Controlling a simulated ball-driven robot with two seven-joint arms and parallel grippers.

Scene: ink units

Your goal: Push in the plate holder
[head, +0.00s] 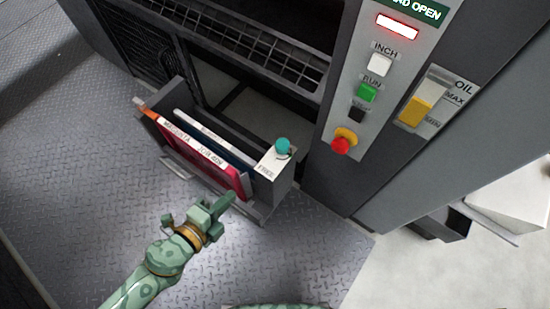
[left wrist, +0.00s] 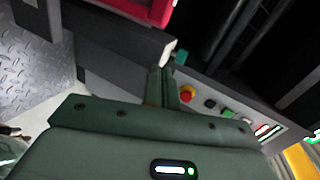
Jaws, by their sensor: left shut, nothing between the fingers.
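The plate holder (head: 273,170) is a grey tray-like drawer that stands out from the machine's front, low in the head view. It holds a red plate (head: 190,150) and a dark blue plate with a pale top edge (head: 215,138). A teal knob (head: 282,146) sits on its right end block; the knob also shows in the left wrist view (left wrist: 181,57). My left gripper (head: 226,203) is shut and empty, just in front of the holder's right front corner. I cannot tell whether it touches the holder. My right gripper does not show.
The machine's control panel (head: 378,75) rises to the right, with white, green and black buttons and a red emergency knob (head: 341,145). A yellow oil gauge (head: 415,110) is beside it. The diamond-plate floor (head: 90,190) is clear on the left.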

